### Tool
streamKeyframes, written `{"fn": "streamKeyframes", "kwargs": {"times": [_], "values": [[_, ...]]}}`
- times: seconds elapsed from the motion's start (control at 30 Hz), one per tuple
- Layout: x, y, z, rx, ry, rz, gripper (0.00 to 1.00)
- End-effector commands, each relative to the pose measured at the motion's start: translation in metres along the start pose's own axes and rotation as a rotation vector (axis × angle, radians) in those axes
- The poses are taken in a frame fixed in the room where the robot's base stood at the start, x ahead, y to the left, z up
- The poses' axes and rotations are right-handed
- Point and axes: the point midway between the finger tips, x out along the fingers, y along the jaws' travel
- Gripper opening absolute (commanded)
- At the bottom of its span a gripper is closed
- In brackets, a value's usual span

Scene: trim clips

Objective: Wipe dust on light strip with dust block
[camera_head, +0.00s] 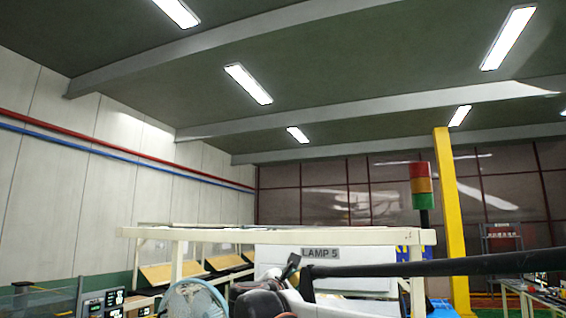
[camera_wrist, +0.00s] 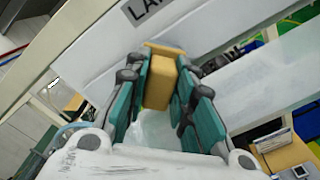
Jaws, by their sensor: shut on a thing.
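My gripper (camera_wrist: 168,66) is shut on a tan dust block (camera_wrist: 158,82), held between its green-padded fingers in the wrist view. A long pale strip (camera_wrist: 265,83), which looks like the light strip, runs diagonally behind the fingers. I cannot tell whether the block touches it, and no dust is clear on it. A white panel (camera_head: 350,282) with a "LAMP 5" label (camera_head: 321,253) stands on a cream frame in the head view. The label also shows, partly cut off, in the wrist view (camera_wrist: 145,10). My arm crosses in front of the panel, and the block cannot be made out there.
The cream frame's top rail (camera_head: 220,236) spans the work area. A red, orange and green signal tower (camera_head: 422,186) and a yellow post (camera_head: 452,220) stand at the right. A bench with a device (camera_wrist: 296,172) shows at the wrist view's lower right. The space above the frame is clear.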

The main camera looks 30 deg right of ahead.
Motion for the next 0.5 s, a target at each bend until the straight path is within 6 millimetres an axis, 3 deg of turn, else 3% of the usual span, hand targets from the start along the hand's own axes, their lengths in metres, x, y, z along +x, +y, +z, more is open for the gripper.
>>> {"fn": "streamKeyframes", "kwargs": {"times": [0.5], "values": [[0.0,0.018,-0.02,0.0,0.002,0.002,0.04]]}}
